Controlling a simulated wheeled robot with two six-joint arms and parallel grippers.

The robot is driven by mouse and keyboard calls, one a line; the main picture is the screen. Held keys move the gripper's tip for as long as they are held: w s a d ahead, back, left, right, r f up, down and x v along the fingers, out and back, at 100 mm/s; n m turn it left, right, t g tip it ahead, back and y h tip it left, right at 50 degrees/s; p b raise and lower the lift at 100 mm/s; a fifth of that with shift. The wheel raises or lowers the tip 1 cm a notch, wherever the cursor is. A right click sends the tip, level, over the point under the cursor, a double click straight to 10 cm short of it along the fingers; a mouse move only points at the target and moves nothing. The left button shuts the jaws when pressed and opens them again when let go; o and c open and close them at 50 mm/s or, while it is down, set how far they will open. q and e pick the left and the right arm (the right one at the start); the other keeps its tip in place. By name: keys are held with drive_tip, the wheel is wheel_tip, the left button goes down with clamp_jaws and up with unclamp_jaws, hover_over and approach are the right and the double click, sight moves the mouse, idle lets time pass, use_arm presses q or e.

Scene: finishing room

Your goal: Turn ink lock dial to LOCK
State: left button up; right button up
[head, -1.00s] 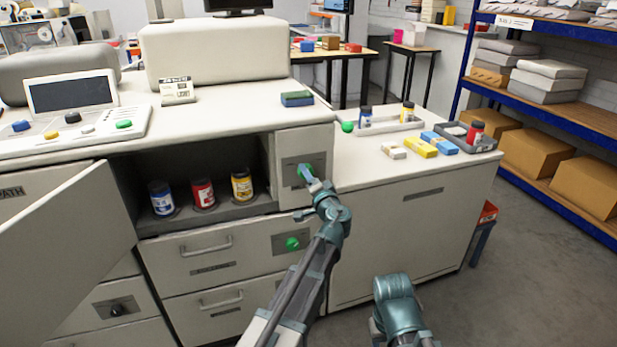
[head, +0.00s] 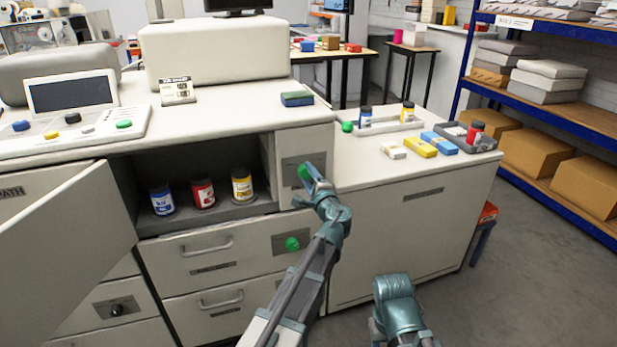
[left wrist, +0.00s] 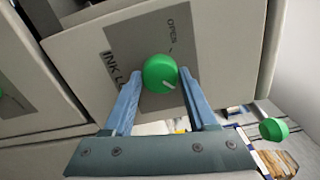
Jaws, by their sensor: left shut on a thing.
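The green ink lock dial (left wrist: 160,72) sits on a grey plate (left wrist: 128,45) on the pale cabinet front. OPEN and part of INK LOCK can be read on the plate; no LOCK mark shows apart from the title. A white pointer line on the dial points toward the lower right in the left wrist view, away from OPEN. My left gripper (left wrist: 160,92) is shut on the dial, with a blue finger at each side. In the head view the dial (head: 304,171) is partly covered by my left gripper (head: 312,178).
An open compartment left of the dial holds blue, red and yellow jars (head: 203,193). An open door (head: 60,235) stands at the left. A second green knob (head: 292,244) sits below on a drawer. A side counter (head: 350,175) with trays and ink blocks is at the right.

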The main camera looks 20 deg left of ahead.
idle(0.5)
use_arm(q)
drive_tip(key=o, duration=1.4)
drive_tip(key=shift+c, duration=0.2)
drive_tip(key=v, duration=1.3)
drive_tip(key=shift+s+d, duration=0.3)
